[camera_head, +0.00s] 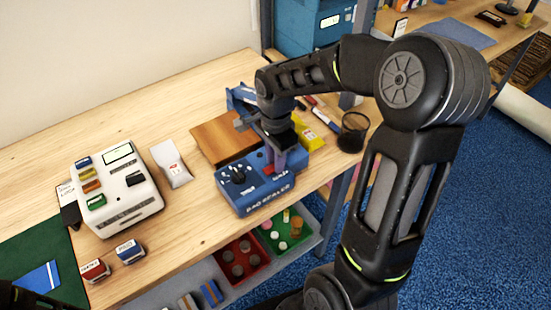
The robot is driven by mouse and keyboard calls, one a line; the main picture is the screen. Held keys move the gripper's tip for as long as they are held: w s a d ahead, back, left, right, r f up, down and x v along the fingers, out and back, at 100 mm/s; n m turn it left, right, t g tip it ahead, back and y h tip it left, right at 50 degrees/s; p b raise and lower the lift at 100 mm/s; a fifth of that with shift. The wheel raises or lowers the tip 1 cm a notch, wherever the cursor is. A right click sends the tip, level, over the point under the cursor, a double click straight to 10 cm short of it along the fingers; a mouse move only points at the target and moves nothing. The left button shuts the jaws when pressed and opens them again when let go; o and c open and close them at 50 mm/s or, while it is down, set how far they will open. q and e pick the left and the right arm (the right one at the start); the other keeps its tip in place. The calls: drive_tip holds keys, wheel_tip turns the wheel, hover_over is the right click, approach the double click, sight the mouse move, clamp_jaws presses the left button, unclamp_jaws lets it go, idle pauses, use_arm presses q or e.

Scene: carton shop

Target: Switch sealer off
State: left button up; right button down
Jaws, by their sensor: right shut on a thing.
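The blue bag sealer (262,191) stands near the front edge of the wooden table, with "BAG SEALER" lettered on its front. A dark knob (238,175) sits on the left of its top panel. A small red switch (268,170) shows on the panel to the right of the knob, partly hidden. My right gripper (275,163) points down onto the sealer from above. It is shut at the red switch; its fingertips are mostly hidden. The switch's on or off position cannot be read. My left gripper does not show.
A brown board (222,138) lies behind the sealer. A dark cup (352,132) stands to the right. A white label machine (116,188) and two stamps are to the left. Red (240,259) and green (287,229) bins sit below the front edge. Bare wood lies left of the sealer.

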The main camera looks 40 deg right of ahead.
sight(270, 169)
idle(0.3)
drive_tip(key=b, duration=0.1)
drive_tip(key=h+b, duration=0.1)
drive_tip(key=b, duration=0.1)
drive_tip(key=shift+a+f, duration=0.25)
drive_tip(key=shift+r+h+b, duration=0.15)
drive_tip(key=shift+h+b, duration=0.2)
drive_tip(key=shift+h, duration=0.05)
drive_tip(key=shift+r, duration=0.2)
drive_tip(key=c, duration=1.2)
unclamp_jaws()
drive_tip(key=shift+c, duration=0.2)
wheel_tip(270, 169, up, 8)
drive_tip(key=a, duration=0.1)
drive_tip(key=shift+f+b, duration=0.15)
drive_tip(key=shift+b, duration=0.25)
